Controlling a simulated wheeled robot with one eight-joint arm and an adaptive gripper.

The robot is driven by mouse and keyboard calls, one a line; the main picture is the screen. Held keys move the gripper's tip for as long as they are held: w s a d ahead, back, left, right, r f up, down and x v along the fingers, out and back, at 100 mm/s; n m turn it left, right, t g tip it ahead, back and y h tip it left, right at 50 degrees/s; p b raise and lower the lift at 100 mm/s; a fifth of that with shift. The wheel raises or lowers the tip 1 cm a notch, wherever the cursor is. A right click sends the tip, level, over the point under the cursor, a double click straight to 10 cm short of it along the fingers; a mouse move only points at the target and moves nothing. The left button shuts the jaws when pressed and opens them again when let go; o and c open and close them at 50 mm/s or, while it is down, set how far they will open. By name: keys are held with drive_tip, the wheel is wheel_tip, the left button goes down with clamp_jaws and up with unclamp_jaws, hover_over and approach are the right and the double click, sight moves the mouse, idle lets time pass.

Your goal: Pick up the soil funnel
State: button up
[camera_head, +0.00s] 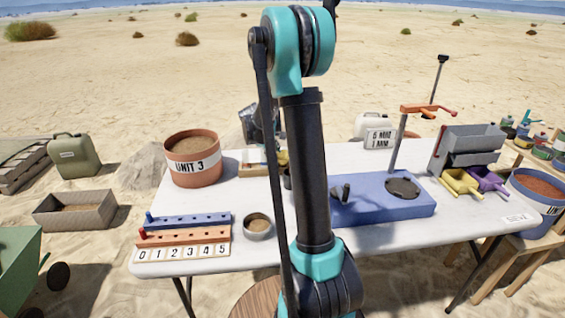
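No object is plainly recognisable as the soil funnel. A small round grey metal cup with soil in it (258,226) stands near the front edge of the white table (195,262). A blue box (385,208) with a dark round opening, a black knob and an upright post stands right of my arm. My arm rises through the middle of the view and covers part of the table. A dark part left of it, probably my gripper (250,123), is over the far side of the table. Its fingers are too hidden to read.
An orange bucket marked UNIT 3 (193,160) stands back left. Blue and orange peg strips (188,220) and a number strip lie front left. A grey sieve unit (466,152) with yellow and purple scoops stands right. A white canister (378,130) stands behind.

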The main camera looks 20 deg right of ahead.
drive_tip(key=x, duration=0.4)
drive_tip(key=shift+f, duration=0.45)
drive_tip(key=shift+c, duration=0.3)
clamp_jaws()
